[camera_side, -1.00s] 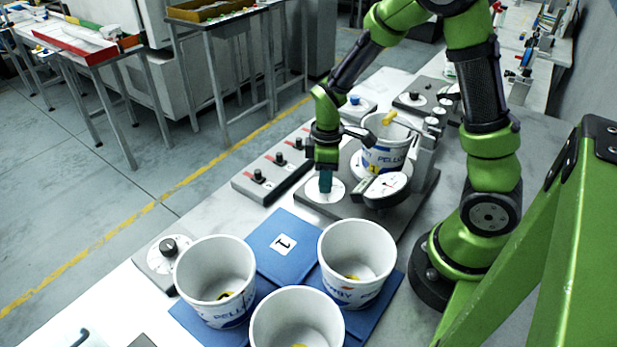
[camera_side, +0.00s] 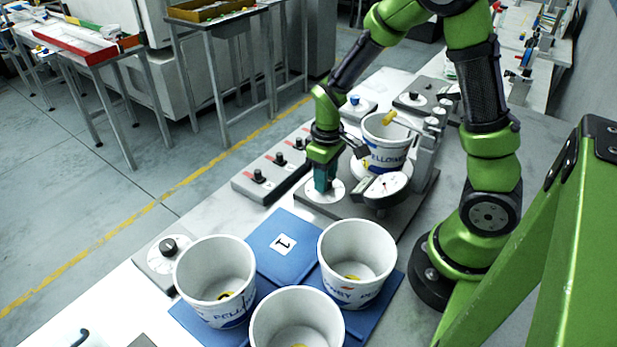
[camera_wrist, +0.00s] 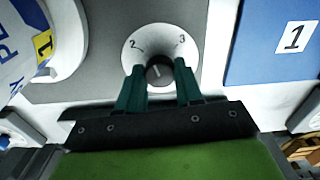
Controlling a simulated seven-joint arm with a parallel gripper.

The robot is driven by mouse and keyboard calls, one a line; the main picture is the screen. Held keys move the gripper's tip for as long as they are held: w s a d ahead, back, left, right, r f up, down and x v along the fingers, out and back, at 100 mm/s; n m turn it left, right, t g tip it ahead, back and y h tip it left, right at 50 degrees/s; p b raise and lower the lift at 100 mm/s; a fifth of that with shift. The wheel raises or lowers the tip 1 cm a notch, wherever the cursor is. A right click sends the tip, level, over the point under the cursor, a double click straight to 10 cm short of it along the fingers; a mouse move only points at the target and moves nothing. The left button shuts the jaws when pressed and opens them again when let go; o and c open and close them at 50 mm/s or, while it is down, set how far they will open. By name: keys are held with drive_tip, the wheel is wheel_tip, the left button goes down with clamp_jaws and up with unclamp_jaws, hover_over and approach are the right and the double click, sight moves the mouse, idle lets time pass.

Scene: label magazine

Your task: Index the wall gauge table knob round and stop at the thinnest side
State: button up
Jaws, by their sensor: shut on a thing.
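The wall gauge table carries a white tub (camera_side: 386,150) with blue lettering, also at the left of the wrist view (camera_wrist: 22,62) with a yellow tag on its side. The black knob (camera_wrist: 160,66) sits on a white disc (camera_wrist: 183,38) marked 2 and 3. My gripper (camera_wrist: 160,75) is shut on the knob, one teal finger on each side. In the side view my gripper (camera_side: 325,190) stands over the disc (camera_side: 310,195) and hides the knob. The round gauge dial (camera_side: 386,185) is beside the tub; its reading is too small to tell.
Several white tubs (camera_side: 215,268) stand on blue mats nearer the camera; one mat (camera_side: 268,233) bears a card marked 1. A grey box with several black knobs (camera_side: 270,172) lies left of my gripper. Another knob unit (camera_side: 168,247) is at the front left.

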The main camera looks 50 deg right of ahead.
drive_tip(key=m, duration=1.1)
drive_tip(key=shift+m, duration=0.4)
idle(0.3)
drive_tip(key=o, duration=1)
drive_tip(key=shift+o, duration=0.2)
wheel_tip(320, 180, up, 17)
